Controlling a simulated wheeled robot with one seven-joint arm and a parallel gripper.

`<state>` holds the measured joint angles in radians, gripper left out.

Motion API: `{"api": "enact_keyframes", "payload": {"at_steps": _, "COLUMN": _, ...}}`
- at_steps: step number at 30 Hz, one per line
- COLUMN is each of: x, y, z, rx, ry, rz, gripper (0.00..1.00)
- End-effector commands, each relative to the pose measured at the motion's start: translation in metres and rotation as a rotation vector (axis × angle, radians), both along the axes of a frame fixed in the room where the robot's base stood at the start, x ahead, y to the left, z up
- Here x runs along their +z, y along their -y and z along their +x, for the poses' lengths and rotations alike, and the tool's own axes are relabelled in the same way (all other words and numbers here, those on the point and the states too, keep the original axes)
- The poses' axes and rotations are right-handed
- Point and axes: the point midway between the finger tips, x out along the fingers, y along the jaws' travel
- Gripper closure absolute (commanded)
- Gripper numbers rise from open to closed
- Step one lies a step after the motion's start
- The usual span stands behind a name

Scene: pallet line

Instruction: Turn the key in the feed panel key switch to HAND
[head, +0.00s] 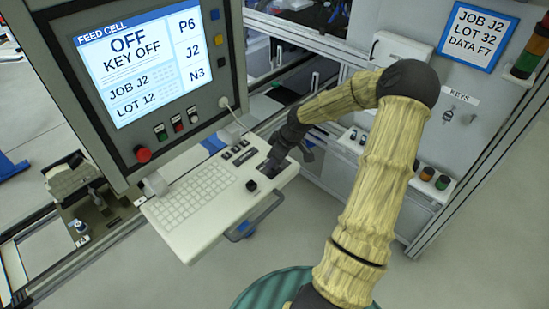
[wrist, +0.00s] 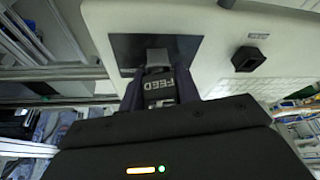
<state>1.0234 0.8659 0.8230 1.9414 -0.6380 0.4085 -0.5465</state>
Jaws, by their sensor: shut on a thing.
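My gripper (wrist: 160,90) is shut on a dark key tag marked FEED (wrist: 165,92) in the wrist view. A grey metal piece (wrist: 157,57) shows beyond the tag, against a dark plate (wrist: 124,47) on the light console. I cannot tell how deep the key sits or which way the switch points; the plate's markings are unreadable. In the head view my gripper (head: 276,160) is over the right part of the keyboard shelf (head: 205,238) and hides the key. The feed cell screen (head: 140,60) reads OFF, KEY OFF, JOB J2, LOT 12.
A black square knob (head: 251,186) stands on the shelf close to my gripper, and a handle (head: 255,220) juts from its front edge. A red button (head: 143,154) is below the screen. Other keys (head: 448,115) hang under a KEYS label on the back cabinet. Open floor lies in front.

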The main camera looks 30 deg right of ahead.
Motion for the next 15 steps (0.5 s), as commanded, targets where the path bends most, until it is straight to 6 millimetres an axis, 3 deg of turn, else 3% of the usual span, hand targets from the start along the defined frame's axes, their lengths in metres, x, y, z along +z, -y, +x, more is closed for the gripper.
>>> {"api": "enact_keyframes", "payload": {"at_steps": 15, "x": -0.0007, "y": -0.0005, "z": -0.0014, "rx": 0.489, "ry": -0.001, "rz": 0.001, "gripper": 0.89}}
